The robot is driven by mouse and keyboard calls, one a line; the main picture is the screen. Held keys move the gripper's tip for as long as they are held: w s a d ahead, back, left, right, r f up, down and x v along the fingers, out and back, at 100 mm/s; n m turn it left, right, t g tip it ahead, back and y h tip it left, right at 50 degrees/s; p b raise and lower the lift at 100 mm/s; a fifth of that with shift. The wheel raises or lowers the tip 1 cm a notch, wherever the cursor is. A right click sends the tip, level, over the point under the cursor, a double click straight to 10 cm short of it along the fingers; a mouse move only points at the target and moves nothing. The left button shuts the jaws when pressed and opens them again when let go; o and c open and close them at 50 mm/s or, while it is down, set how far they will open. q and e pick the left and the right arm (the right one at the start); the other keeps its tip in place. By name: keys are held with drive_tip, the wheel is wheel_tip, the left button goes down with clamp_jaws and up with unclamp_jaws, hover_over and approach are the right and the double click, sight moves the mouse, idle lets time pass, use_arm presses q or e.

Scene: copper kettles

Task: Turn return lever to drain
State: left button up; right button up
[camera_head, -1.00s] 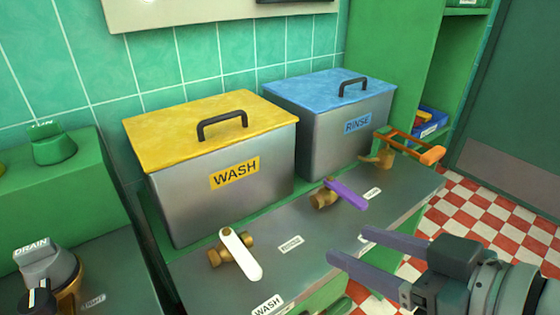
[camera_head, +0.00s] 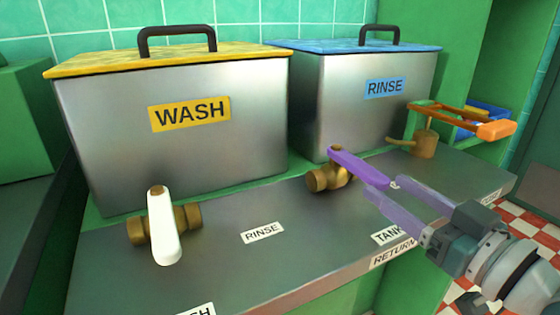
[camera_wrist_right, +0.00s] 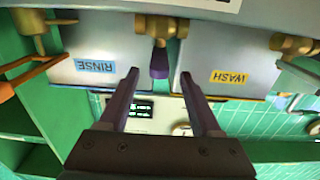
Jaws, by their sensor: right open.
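The purple lever (camera_head: 358,166) sits on a brass valve (camera_head: 322,179) on the grey counter, in front of the rinse tank. A RETURN label (camera_head: 393,253) is on the counter's front edge below it, and a TANK label (camera_head: 387,236) lies near. The lever points toward the front right. My right gripper (camera_head: 382,190) is open at the lever's free end. In the right wrist view, the purple lever (camera_wrist_right: 159,64) shows centred between and just beyond the fingertips (camera_wrist_right: 159,75); I cannot tell whether they touch it. My left gripper is not in view.
A white lever (camera_head: 163,228) on another brass valve stands left, before the wash tank (camera_head: 170,150). The rinse tank (camera_head: 350,105) is behind the purple lever. An orange-handled brass fitting (camera_head: 425,145) stands right. A RINSE label (camera_head: 263,233) lies on clear counter between the levers.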

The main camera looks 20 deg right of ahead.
sight(368, 169)
drive_tip(key=w, duration=0.2)
drive_tip(key=w+b, duration=0.1)
drive_tip(key=w, duration=0.3)
drive_tip(key=shift+a, duration=0.25)
drive_tip(key=shift+c, duration=0.2)
clamp_jaws()
idle(0.9)
